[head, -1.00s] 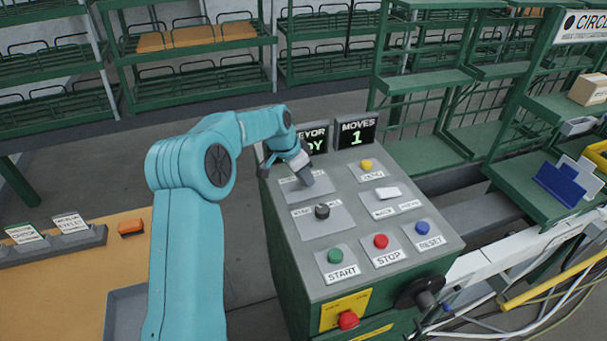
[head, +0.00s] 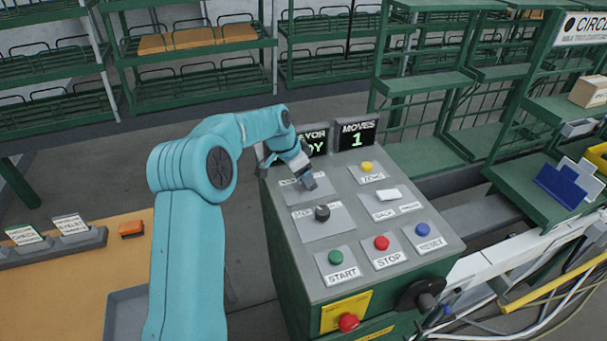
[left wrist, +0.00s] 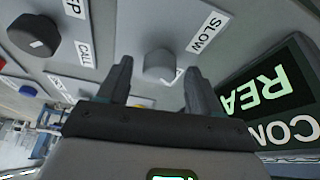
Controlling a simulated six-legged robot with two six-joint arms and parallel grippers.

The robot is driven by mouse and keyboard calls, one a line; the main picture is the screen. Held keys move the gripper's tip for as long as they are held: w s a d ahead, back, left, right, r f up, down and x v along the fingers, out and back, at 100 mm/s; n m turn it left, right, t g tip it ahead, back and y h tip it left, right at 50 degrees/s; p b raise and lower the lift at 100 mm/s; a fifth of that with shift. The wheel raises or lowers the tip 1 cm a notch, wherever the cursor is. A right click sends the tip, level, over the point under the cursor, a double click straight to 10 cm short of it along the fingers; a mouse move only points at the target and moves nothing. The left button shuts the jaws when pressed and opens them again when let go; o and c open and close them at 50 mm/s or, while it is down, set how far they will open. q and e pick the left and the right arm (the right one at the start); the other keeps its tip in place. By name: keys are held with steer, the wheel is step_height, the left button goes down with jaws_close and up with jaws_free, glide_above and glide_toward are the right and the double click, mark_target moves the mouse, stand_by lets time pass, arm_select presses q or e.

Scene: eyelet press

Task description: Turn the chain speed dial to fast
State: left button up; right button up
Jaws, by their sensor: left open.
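The chain speed dial is a grey round knob (left wrist: 159,65) on a light plate in the left wrist view, with a SLOW label (left wrist: 207,32) beside it. A small white mark shows at its edge. My left gripper (left wrist: 160,68) is open, with one finger on each side of the dial and gaps between. I cannot tell how deep the fingers reach. In the head view my left gripper (head: 304,180) is over the upper-left plate of the console (head: 345,180) and covers most of the dial. No FAST label is readable. My right gripper is not in view.
A dark selector knob (head: 322,213) sits just below on the console. Green START (head: 335,257), red STOP (head: 381,242), blue RESET (head: 423,229) and yellow (head: 366,167) buttons are near. The CONVEYOR display (head: 313,142) and the MOVES display (head: 356,134), reading 1, stand behind.

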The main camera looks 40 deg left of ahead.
arm_select(q)
steer(key=b+v, duration=0.1)
steer(key=v, duration=1.5)
steer(key=shift+r, duration=0.2)
